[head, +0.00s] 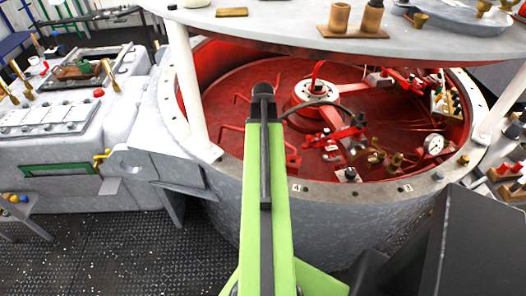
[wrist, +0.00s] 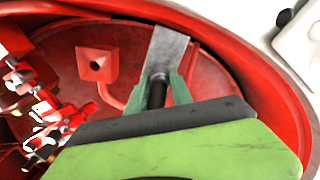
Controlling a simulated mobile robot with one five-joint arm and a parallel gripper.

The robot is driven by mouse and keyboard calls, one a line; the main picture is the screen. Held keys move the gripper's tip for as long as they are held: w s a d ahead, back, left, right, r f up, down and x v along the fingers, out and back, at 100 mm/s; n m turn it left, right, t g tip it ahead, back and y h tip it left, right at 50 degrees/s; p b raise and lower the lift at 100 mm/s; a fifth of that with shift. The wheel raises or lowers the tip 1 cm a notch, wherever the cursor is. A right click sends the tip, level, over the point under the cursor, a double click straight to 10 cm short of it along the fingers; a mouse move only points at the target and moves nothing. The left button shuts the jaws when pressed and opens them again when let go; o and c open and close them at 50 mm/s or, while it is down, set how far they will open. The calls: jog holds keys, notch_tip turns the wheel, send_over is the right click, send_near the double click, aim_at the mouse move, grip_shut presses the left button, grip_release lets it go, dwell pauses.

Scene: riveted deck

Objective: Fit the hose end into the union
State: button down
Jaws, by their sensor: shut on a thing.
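My gripper (wrist: 158,88) shows in the wrist view, with its green fingers closed on a dark cylindrical piece, which looks like the hose end (wrist: 157,95). A grey flat metal piece (wrist: 167,48) shows just beyond the fingers. In the head view my arm hides the fingers and the held end. A dark hose (head: 322,103) arcs from behind my arm to the red fittings at its right. I cannot tell for certain which part is the union; brass fittings (head: 376,157) sit low in the red pit, near its front right.
The red round pit (head: 235,90) has a grey bolted rim (head: 320,189). A pale round shelf (head: 280,20) on white posts overhangs its back. A gauge (head: 433,144) stands at the right. A red block with a dark hole (wrist: 97,65) is left of my fingers in the wrist view.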

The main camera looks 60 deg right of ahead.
jog(key=shift+r+p, duration=1.65)
jog(key=shift+r, duration=0.2)
